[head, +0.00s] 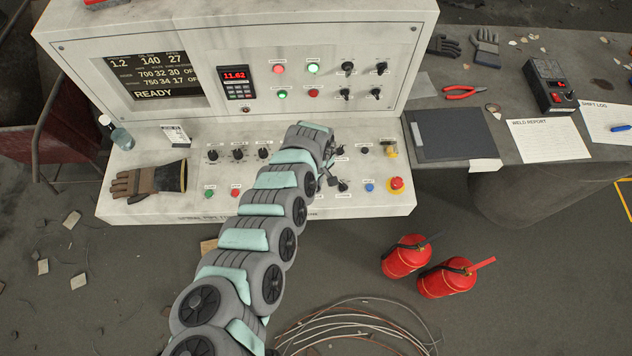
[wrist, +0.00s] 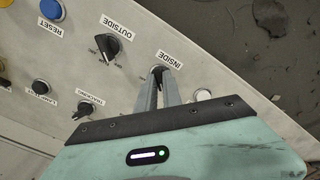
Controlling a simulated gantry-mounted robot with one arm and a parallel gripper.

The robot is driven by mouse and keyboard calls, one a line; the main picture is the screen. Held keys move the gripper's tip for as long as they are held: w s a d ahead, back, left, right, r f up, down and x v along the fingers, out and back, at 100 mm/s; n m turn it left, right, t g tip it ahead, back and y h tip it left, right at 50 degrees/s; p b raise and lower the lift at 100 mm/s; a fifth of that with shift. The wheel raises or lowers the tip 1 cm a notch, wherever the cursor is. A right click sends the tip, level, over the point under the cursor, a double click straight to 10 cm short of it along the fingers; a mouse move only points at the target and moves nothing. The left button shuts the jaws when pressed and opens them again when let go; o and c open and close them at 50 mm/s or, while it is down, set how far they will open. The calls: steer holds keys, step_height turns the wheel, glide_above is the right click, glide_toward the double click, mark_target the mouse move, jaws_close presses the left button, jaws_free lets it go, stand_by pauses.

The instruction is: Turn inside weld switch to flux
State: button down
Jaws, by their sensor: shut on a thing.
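The inside weld switch (wrist: 157,70) is a small black knob under the INSIDE label in the wrist view. The two grey fingers of my gripper (wrist: 159,78) are closed around it, one on each side. The fingers cover part of the knob and its position marks, so its setting cannot be read. In the head view my arm and gripper hide this switch on the lower right of the console's sloping panel.
The outside switch (wrist: 112,46) and blue reset button (wrist: 52,9) are close beside it. A red emergency stop (head: 396,185) is further right. A work glove (head: 148,181) lies on the panel's left.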

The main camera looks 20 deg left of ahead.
steer(key=m+p, duration=0.1)
steer(key=m, duration=0.2)
steer(key=shift+r+p, duration=0.15)
steer(key=shift+p, duration=0.15)
steer(key=m, duration=0.3)
steer(key=shift+m, duration=1.3)
steer(key=c, duration=1.5)
jaws_free()
